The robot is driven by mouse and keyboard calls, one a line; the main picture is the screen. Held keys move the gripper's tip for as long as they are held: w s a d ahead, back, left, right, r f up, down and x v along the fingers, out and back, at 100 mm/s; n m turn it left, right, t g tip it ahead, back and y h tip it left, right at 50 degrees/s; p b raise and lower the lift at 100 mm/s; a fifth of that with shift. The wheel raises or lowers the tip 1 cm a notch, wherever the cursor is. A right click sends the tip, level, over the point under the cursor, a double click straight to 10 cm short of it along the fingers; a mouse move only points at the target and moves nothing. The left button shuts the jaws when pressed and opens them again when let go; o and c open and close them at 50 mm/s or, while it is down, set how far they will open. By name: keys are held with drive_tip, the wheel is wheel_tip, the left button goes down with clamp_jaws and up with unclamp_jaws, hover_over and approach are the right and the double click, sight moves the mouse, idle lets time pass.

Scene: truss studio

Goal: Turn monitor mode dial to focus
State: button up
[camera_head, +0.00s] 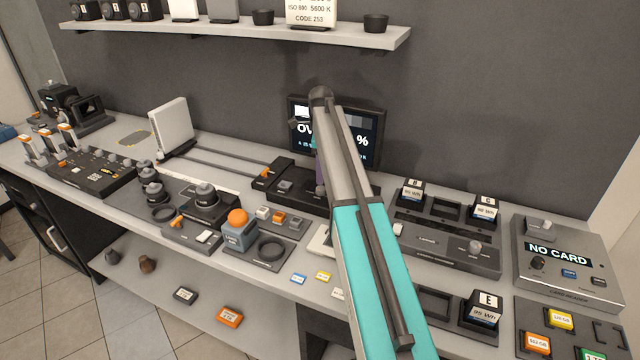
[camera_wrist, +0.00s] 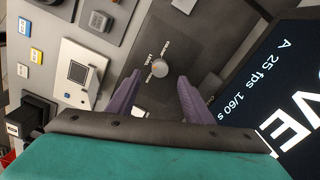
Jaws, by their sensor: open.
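The monitor (camera_head: 367,118) stands at the back of the bench, lit, with large white text partly hidden by my arm. Its screen (camera_wrist: 285,92) also shows at the right of the wrist view. The pale round mode dial (camera_wrist: 160,68) sits on a dark panel, with small labels around it that are hard to read. My gripper (camera_wrist: 159,76) is open, its two purple fingers on either side of the dial in the picture. I cannot tell whether they touch it. In the head view my arm hides the dial and most of the gripper.
A slider rail (camera_head: 225,170) lies left of the monitor. A battery charger (camera_head: 445,235) and a card reader (camera_head: 565,262) reading NO CARD stand to the right. A shelf (camera_head: 240,34) hangs above. Small cards (camera_head: 323,277) lie along the front edge.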

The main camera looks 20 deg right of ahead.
sight(321, 188)
drive_tip(key=shift+f+p, duration=0.8)
drive_tip(key=shift+f, duration=2.3)
drive_tip(key=shift+c, duration=0.5)
